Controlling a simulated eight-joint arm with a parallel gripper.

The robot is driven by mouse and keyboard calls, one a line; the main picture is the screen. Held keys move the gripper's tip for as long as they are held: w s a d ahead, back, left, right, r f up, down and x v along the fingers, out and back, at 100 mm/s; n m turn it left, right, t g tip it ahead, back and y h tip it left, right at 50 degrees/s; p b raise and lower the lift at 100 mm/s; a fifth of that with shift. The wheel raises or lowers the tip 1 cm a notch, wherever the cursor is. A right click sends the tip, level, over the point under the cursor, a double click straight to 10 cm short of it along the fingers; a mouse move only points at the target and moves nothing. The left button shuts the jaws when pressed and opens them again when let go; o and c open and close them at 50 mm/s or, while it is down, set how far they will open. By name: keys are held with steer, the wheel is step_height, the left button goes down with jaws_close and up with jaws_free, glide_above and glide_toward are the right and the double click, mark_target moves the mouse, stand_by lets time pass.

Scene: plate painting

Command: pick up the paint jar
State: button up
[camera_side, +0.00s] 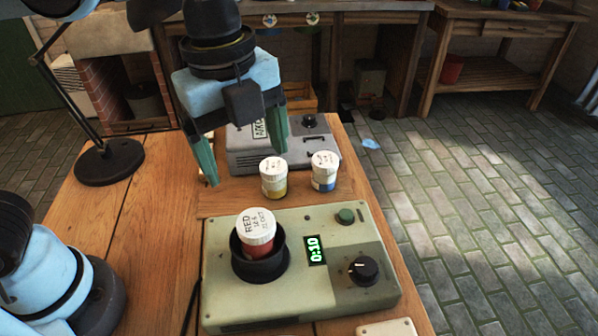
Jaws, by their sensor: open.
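A paint jar with a white lid lettered "RED" (256,228) sits in the round black holder (246,262) of a green-grey machine, leaning slightly; its lower part is hidden in the holder. A yellow paint jar (273,178) and a blue paint jar (324,171), both white-lidded, stand upright behind the machine. My gripper (247,168) is open and empty, its two green fingers pointing down. It hangs above and behind the red jar, apart from it, and its fingers show to the left of the blue jar.
The green-grey machine (345,225) has a lit display reading 0:10, a black knob (363,269) and a green button. A grey device (245,155) stands behind the jars. A lamp base (108,161) is at the left. Bare wood (150,215) lies left of the machine.

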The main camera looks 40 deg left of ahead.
steer(key=s+d+r+m, duration=0.1)
steer(key=d+m, duration=0.1)
steer(key=m, duration=0.1)
glide_above(255, 222)
steer(key=shift+g, duration=0.3)
steer(key=f, duration=0.6)
steer(key=shift+w+d+f, duration=0.1)
steer(key=shift+w+f, duration=0.05)
steer(key=shift+w, duration=0.05)
steer(key=shift+s+f, duration=0.2)
steer(key=shift+f, duration=2.65)
steer(key=shift+c, duration=0.3)
steer(key=c, duration=1.2)
steer(key=shift+c, duration=0.2)
steer(key=shift+r, duration=0.15)
